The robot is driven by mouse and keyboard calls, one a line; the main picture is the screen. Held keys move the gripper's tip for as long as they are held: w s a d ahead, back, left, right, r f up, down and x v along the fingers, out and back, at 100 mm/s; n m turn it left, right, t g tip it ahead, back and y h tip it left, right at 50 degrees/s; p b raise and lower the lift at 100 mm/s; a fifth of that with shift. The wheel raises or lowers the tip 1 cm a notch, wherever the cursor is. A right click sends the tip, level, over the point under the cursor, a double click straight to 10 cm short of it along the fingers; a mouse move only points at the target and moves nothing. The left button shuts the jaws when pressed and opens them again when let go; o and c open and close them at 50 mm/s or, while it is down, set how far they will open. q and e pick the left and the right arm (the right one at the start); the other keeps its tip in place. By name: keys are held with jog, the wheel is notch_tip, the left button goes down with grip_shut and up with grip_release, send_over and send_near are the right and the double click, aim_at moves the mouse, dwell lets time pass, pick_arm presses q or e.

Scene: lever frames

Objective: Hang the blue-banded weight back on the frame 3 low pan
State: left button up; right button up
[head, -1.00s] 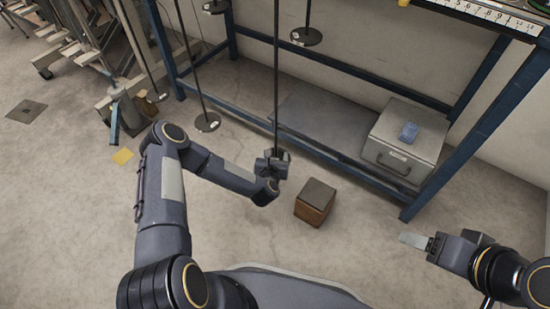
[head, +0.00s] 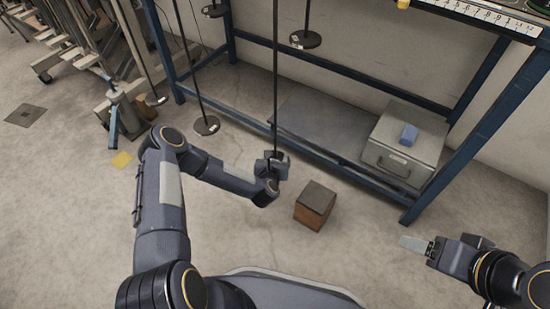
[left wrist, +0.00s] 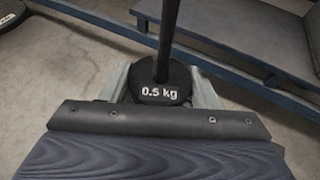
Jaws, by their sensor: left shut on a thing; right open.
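My left gripper (head: 274,163) is shut at the lower end of a long dark hanging rod (head: 276,80). In the left wrist view its fingers (left wrist: 162,88) sit on both sides of a dark round piece marked "0.5 kg" (left wrist: 160,92), and the rod (left wrist: 168,40) rises from it. No blue band shows on this piece; I cannot tell whether it rests on a pan. Other round pans hang on rods, one at the left (head: 207,125) and one at the back (head: 306,39). My right gripper (head: 418,244) is open and empty at the right, far from the rods.
A brown block with a dark top (head: 315,206) stands on the floor right of my left gripper. Blue frame legs (head: 465,130) edge the area.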

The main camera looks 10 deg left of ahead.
pick_arm(q)
jog(key=shift+f+b, duration=0.35)
jog(key=shift+b, duration=0.1)
dwell(0.3)
jog(key=o, duration=1.1)
jog(key=shift+c, duration=0.2)
jog(key=shift+o, duration=1.3)
jog(key=shift+s, duration=0.1)
jog(key=shift+p+v, duration=0.5)
jog(key=shift+v, duration=0.5)
jog(key=shift+p+v, duration=0.8)
jog(key=shift+v, duration=1.65)
